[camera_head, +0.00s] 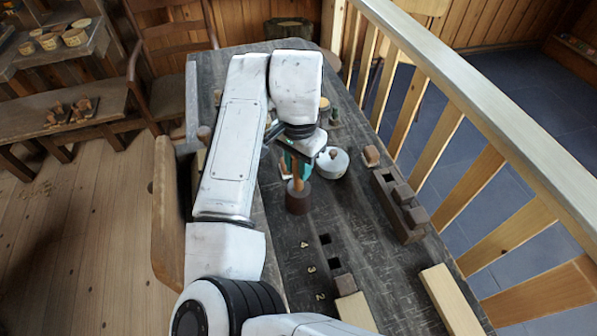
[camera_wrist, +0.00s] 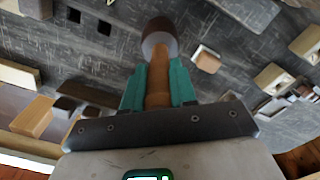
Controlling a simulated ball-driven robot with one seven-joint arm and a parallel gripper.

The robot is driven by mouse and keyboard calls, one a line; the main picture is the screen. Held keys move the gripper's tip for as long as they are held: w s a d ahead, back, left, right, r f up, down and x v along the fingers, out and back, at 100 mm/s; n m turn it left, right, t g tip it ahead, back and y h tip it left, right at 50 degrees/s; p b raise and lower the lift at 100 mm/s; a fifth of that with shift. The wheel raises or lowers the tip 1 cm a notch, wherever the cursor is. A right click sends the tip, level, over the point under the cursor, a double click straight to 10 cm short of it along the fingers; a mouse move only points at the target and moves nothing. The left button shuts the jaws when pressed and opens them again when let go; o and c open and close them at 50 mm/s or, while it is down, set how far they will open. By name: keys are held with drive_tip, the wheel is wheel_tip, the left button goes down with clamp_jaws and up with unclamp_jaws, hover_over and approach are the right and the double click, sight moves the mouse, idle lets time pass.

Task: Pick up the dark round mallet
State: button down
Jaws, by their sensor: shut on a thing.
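The dark round mallet (camera_head: 298,203) has a dark brown round head and a lighter wooden handle. In the head view its head is low, at or just above the dark table, with the handle pointing up. My gripper (camera_head: 296,170) has its teal fingers closed around the handle. In the wrist view the mallet head (camera_wrist: 160,38) lies beyond the fingertips, and my gripper (camera_wrist: 158,85) holds the handle between both teal fingers. I cannot tell whether the head touches the table.
The dark table (camera_head: 345,225) carries a round whitish lidded pot (camera_head: 333,162) just right of the mallet. A block with dark pegs (camera_head: 400,205) stands farther right, near the pale railing (camera_head: 450,90). Pale wooden blocks (camera_head: 452,300) lie at the near end. Numbered square holes are in front.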

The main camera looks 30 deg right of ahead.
drive_tip(key=shift+r, duration=0.3)
wheel_tip(320, 180, up, 2)
drive_tip(key=shift+r+b, duration=0.2)
drive_tip(key=shift+b, duration=0.3)
drive_tip(key=s+d+r, duration=0.1)
drive_tip(key=s+r, duration=0.8)
drive_tip(key=s, duration=0.5)
drive_tip(key=shift+r, duration=0.35)
drive_tip(key=c, duration=1.5)
unclamp_jaws()
clamp_jaws()
